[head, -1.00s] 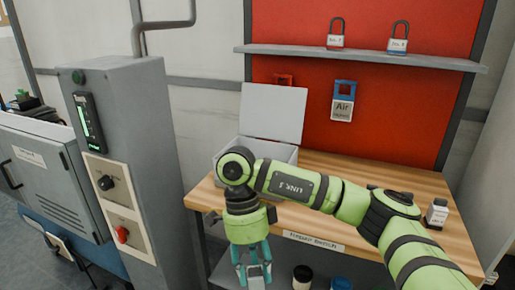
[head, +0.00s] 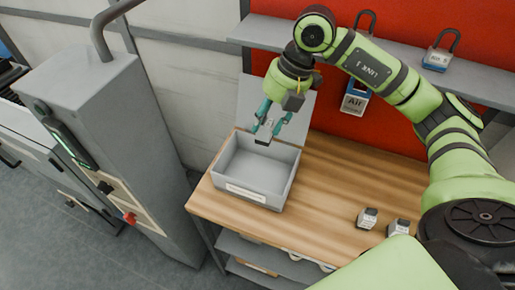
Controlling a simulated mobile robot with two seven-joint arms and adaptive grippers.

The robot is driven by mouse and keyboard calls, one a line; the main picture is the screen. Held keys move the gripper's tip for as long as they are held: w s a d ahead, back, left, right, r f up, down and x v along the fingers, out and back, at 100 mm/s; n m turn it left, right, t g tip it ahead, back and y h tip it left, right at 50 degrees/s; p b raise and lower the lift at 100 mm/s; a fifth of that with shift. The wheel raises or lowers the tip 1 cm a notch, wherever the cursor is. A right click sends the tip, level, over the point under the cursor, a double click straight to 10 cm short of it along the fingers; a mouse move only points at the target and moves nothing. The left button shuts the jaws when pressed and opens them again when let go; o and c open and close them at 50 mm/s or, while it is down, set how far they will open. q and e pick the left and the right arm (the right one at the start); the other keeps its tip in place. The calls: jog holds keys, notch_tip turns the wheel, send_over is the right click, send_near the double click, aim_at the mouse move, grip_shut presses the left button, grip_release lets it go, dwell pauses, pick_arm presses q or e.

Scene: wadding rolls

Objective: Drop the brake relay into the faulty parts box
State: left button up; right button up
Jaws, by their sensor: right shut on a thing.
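A grey open box (head: 243,192) with a white label on its front stands on the left part of the wooden bench. The label is too small to read. Its lid (head: 247,100) stands raised behind it, and the visible inside looks empty. My right gripper (head: 267,131) is over the back part of the box, pointing down. Its teal fingers are shut on a small grey and dark part, taken as the brake relay (head: 262,141), above the box floor. My left gripper is out of view.
Two small dark-and-white blocks (head: 367,217) (head: 398,227) stand on the bench (head: 335,185) at the right. A shelf (head: 255,32) with padlocks (head: 437,57) runs behind. A grey control cabinet (head: 130,140) stands left of the bench. The bench middle is clear.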

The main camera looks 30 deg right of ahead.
aim_at(267, 138)
jog(key=shift+f, duration=0.25)
jog(key=f+b, duration=0.4)
jog(key=shift+s+a+f, duration=0.1)
jog(key=shift+s+f, duration=0.1)
jog(key=shift+f, duration=0.05)
jog(key=shift+w+f+b, duration=0.1)
jog(key=shift+f+b, duration=0.2)
jog(key=shift+f, duration=0.2)
jog(key=shift+r, duration=0.1)
jog(key=o, duration=1.2)
